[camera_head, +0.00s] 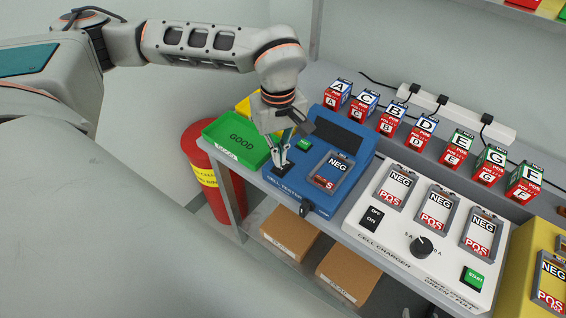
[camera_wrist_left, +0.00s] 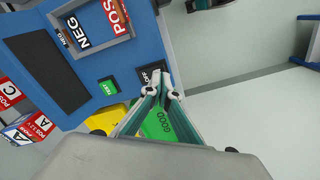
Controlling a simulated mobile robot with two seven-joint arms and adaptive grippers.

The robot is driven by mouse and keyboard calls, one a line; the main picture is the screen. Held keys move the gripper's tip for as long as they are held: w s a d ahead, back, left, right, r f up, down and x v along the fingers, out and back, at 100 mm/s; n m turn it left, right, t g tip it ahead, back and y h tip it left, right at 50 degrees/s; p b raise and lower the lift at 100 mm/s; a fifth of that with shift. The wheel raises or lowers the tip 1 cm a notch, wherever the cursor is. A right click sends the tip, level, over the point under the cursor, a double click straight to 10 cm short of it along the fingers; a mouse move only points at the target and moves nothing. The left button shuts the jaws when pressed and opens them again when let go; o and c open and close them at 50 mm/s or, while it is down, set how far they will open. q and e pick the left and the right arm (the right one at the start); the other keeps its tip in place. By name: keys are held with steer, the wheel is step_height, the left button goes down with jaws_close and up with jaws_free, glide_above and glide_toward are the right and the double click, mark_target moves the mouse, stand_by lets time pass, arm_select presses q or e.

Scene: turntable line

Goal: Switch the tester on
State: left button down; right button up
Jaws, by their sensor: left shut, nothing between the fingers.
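The blue cell tester (camera_head: 352,140) stands on the bench, with a dark screen (camera_head: 338,134), a green button (camera_head: 304,145) and a slot marked NEG and POS (camera_head: 331,172). Its black rocker switch (camera_head: 283,169) is at the left front corner. In the left wrist view the switch (camera_wrist_left: 147,73) shows the word OFF, partly covered by my fingertips. My left gripper (camera_head: 279,163) is shut and empty, its tips at the switch. I cannot tell whether they touch it. The gripper also shows in the left wrist view (camera_wrist_left: 163,86). My right gripper is not in view.
A green GOOD tray (camera_head: 222,142) and a yellow tray (camera_head: 244,104) are left of the tester. The white cell charger (camera_head: 400,235) stands to its right. Several lettered cells (camera_head: 389,119) line the back. A red bin (camera_head: 200,150) stands at the bench's left end.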

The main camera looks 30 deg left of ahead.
mark_target(279, 168)
arm_select(q)
steer(key=shift+f+b, duration=0.6)
steer(key=shift+f, duration=0.5)
stand_by(1.0)
steer(key=shift+r+p, duration=1.7)
steer(key=shift+r, duration=0.55)
steer(key=shift+r+p, duration=1)
steer(key=shift+r, duration=0.35)
steer(key=shift+f, duration=0.1)
